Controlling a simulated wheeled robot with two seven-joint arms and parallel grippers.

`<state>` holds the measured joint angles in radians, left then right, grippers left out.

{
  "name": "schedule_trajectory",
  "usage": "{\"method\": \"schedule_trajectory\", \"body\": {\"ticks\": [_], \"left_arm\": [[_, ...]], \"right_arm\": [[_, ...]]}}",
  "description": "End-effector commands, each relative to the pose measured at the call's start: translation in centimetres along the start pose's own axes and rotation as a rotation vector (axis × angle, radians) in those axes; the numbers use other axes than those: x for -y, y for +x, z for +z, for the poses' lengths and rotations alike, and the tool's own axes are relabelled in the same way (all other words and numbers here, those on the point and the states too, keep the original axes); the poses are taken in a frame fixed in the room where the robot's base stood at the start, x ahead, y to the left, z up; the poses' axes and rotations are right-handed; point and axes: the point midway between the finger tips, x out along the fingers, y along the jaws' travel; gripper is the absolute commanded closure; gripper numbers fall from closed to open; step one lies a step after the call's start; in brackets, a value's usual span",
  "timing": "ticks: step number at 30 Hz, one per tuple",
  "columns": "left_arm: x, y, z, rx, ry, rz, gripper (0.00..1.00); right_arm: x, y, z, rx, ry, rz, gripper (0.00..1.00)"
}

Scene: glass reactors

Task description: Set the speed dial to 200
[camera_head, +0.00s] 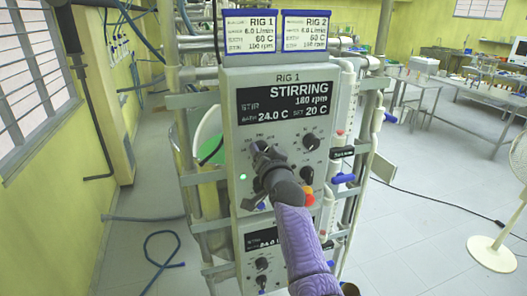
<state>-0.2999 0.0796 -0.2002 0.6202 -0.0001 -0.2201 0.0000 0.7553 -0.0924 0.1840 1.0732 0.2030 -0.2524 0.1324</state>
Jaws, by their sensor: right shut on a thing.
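The RIG 1 control panel (300,150) faces me, light grey and upright. Its black display (287,100) reads STIRRING, 180 rpm, bath 24.0 C and set 20 C. My right gripper (262,150) reaches in from below on a purple arm and is shut on a dial at the panel's upper left. The gripper hides most of this dial; only part of its printed scale shows above. I take it to be the speed dial, though its label is not readable. My left gripper is out of view.
Other black knobs (311,141) sit close to the gripper on the right, with a red-orange button (309,197) below. A green light (243,176) glows at left. RIG 1 and RIG 2 cards (305,32) hang above. A second panel (262,262) stands underneath. Pipes flank the panel.

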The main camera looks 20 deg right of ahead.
Motion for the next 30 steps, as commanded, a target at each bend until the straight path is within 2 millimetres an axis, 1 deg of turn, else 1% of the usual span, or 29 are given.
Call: {"method": "schedule_trajectory", "body": {"ticks": [9, 21, 22, 23, 24, 26, 27, 30], "left_arm": [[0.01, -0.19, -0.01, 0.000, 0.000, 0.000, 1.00], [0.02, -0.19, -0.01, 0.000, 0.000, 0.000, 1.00], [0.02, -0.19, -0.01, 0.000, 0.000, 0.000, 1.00], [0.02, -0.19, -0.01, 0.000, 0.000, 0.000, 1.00], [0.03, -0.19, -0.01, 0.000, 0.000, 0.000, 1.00], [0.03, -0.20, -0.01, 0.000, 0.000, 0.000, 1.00], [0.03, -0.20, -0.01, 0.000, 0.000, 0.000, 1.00], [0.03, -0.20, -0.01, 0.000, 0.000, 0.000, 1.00]], "right_arm": [[-0.08, -0.02, 0.21, 0.008, 0.063, 0.004, 0.99], [-0.09, -0.02, 0.23, 0.009, 0.067, 0.004, 0.99], [-0.09, -0.02, 0.23, 0.009, 0.067, 0.004, 0.36], [-0.09, -0.02, 0.23, 0.009, 0.067, 0.004, 0.30], [-0.08, -0.02, 0.21, 0.008, 0.067, 0.004, 0.21], [-0.07, -0.02, 0.17, 0.007, 0.067, 0.003, 0.09], [-0.06, -0.02, 0.15, 0.007, 0.067, 0.003, 0.05], [-0.04, -0.01, 0.10, 0.006, 0.067, 0.003, 0.05]]}}
